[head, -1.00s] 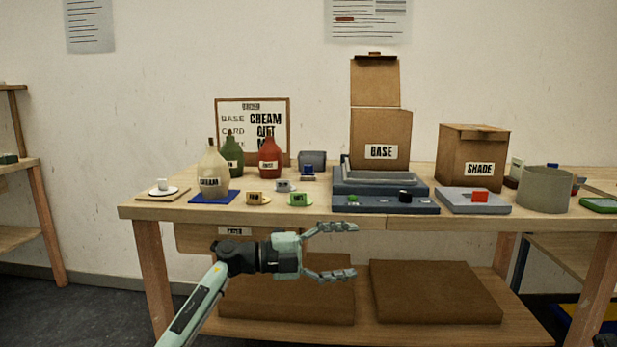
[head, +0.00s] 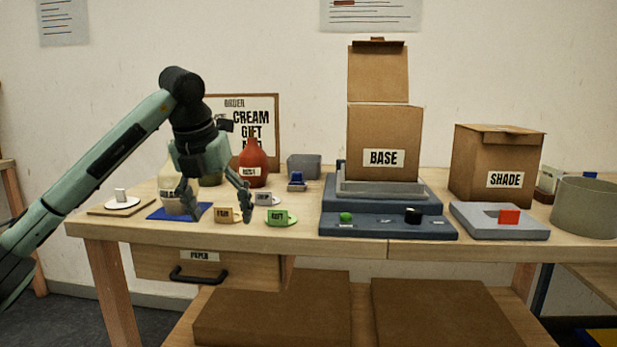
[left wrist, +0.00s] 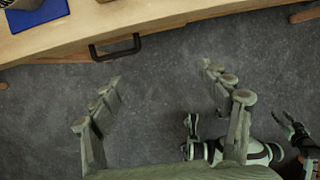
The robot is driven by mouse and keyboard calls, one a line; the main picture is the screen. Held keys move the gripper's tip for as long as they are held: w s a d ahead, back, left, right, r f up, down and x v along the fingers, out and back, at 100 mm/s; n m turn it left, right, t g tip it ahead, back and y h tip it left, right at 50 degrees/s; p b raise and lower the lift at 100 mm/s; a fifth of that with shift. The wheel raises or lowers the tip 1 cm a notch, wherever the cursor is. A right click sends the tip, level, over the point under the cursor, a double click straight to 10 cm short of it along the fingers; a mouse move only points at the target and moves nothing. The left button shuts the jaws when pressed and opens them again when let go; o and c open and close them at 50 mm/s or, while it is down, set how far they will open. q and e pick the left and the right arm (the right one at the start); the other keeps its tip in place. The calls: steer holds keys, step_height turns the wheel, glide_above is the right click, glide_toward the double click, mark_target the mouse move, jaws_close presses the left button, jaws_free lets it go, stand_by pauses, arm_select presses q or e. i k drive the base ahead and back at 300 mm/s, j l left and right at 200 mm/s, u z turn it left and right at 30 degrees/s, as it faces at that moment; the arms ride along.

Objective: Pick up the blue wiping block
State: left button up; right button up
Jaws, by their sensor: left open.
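A small blue block (head: 297,178) sits on the table, in front of a grey bin and left of the stepped dark-blue stand. I take it for the wiping block. My left gripper (head: 221,214) is open and empty, fingers pointing down near the table's front left, to the left of the block and apart from it. In the left wrist view its open fingers (left wrist: 161,72) show above the floor in front of the table; the block is not in that view.
A cream bottle on a blue mat (head: 157,213) stands behind my left gripper, with a red bottle (head: 254,165) beside. Yellow (head: 226,215) and green (head: 279,217) tagged saucers lie near the front edge. The BASE box (head: 383,135) stands to the right.

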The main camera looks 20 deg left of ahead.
mark_target(297, 183)
steer(key=i, duration=1.35)
